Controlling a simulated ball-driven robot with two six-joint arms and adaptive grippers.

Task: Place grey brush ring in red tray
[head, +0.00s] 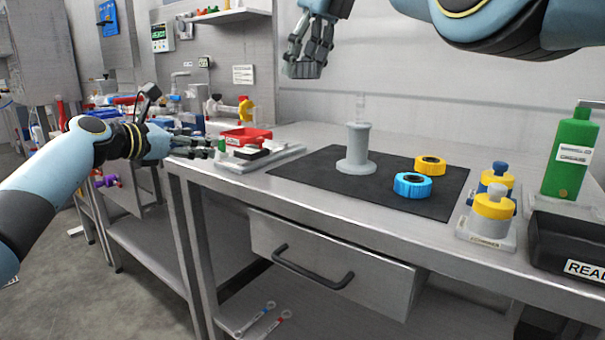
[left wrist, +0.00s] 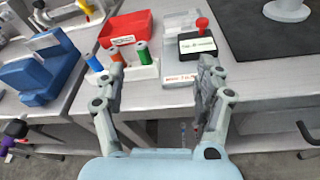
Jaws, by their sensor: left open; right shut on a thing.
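The red tray (head: 262,133) stands at the far left end of the bench top. It also shows in the left wrist view (left wrist: 138,22), with a white label on its front. My right gripper (head: 304,72) is raised above the back of the bench, shut on a small grey piece that looks like the grey brush ring; the fingers hide much of it. My left gripper (head: 206,146) is open and empty at the bench's left edge, near the tray. Its two fingers stand apart in the left wrist view (left wrist: 158,78). A grey flanged post (head: 356,150) stands upright on the black mat.
A yellow ring (head: 430,163) and a blue ring (head: 412,186) lie on the black mat (head: 320,178). A white rack with coloured vials (left wrist: 134,72) stands in front of the tray. Yellow-topped bottles (head: 493,205), a green bottle (head: 570,155) and a black bin (head: 570,240) stand at the right.

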